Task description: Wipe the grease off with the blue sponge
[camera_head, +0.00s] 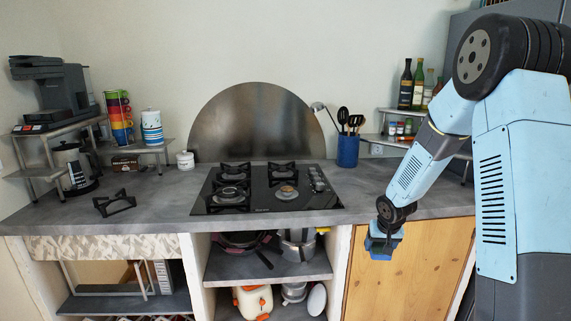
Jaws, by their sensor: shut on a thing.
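My gripper (386,228) hangs in front of the counter's front edge, right of the cooktop. It is shut on the blue sponge (381,246), which shows below the dark wrist, over the wooden cabinet door. The fingers are small and partly merge with the sponge. The black cooktop (255,203) lies on the counter, left of my gripper and apart from it. A brownish patch, seemingly the grease (287,191), shows at the front right burner, which has no grate over it.
A loose black grate (115,203) lies on the counter at left. Other grates (282,172) stand on the cooktop. A blue utensil holder (347,151) stands behind its right side. The grey counter (375,205) is clear between cooktop and arm. Open shelves with pots (298,245) are below.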

